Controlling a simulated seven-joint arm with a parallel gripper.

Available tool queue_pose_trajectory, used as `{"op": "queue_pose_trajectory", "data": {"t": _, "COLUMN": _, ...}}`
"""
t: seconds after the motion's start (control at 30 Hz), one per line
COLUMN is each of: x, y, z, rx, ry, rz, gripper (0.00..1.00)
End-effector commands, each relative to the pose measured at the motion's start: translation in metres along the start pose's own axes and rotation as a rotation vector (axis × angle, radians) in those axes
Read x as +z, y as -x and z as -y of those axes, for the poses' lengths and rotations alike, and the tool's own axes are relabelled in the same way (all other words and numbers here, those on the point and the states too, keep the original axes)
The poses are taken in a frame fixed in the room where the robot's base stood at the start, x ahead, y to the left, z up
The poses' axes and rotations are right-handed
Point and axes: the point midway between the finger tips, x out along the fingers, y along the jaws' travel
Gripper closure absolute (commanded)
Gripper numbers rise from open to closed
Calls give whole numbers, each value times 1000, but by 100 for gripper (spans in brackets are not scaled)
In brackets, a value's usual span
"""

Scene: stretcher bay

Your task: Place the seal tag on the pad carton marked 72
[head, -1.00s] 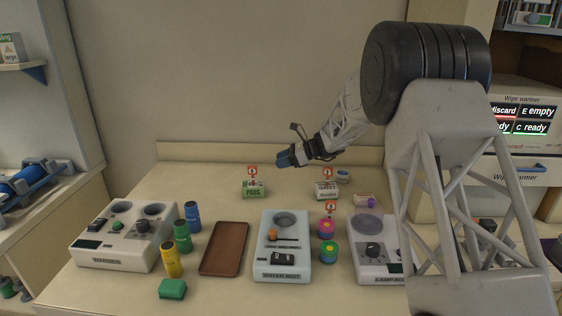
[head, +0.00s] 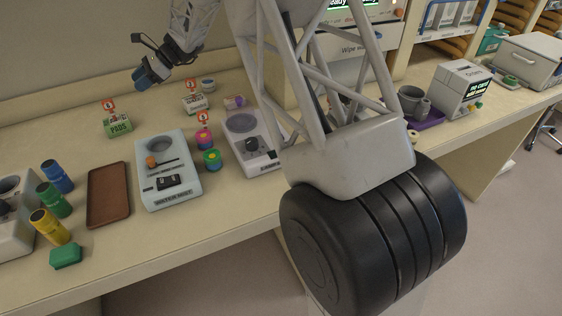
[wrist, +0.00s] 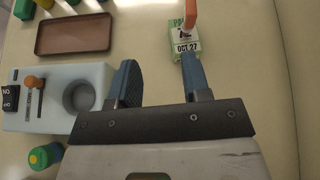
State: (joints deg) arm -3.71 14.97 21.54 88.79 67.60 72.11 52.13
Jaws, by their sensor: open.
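The green and white pads carton (head: 118,125) stands at the back of the counter with a small red and white numbered marker (head: 109,104) above it. In the wrist view the carton (wrist: 187,44) shows "OCT 27" just past the right fingertip; an orange piece partly covers its upper print, and I cannot read 72. My gripper (head: 138,82) is above the counter, up and to the right of the carton. In the wrist view its blue fingers (wrist: 160,75) are spread apart with nothing between them. I cannot identify the seal tag for certain.
A second carton (head: 194,105) with a marker stands to the right. Pink (head: 203,138) and green (head: 212,160) round containers stand beside the water bath (head: 185,190). A brown tray (head: 108,196) lies left of it. Counter around the pads carton is clear.

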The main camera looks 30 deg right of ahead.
Motion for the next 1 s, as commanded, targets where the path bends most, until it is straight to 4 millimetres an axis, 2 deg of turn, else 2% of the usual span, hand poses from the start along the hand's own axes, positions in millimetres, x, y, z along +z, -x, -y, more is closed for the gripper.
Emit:
{"op": "queue_pose_trajectory", "data": {"t": 0.13, "x": 19, "y": 22, "z": -36, "rx": 18, "ry": 97, "rz": -73, "gripper": 56}}
{"op": "queue_pose_trajectory", "data": {"t": 0.4, "x": 42, "y": 59, "z": -108, "rx": 68, "ry": 283, "rz": -213, "gripper": 56}}
{"op": "queue_pose_trajectory", "data": {"t": 0.8, "x": 64, "y": 110, "z": -221, "rx": 164, "ry": 561, "rz": -414, "gripper": 56}}
{"op": "queue_pose_trajectory", "data": {"t": 1.0, "x": 67, "y": 132, "z": -279, "rx": 226, "ry": 696, "rz": -510, "gripper": 56}}
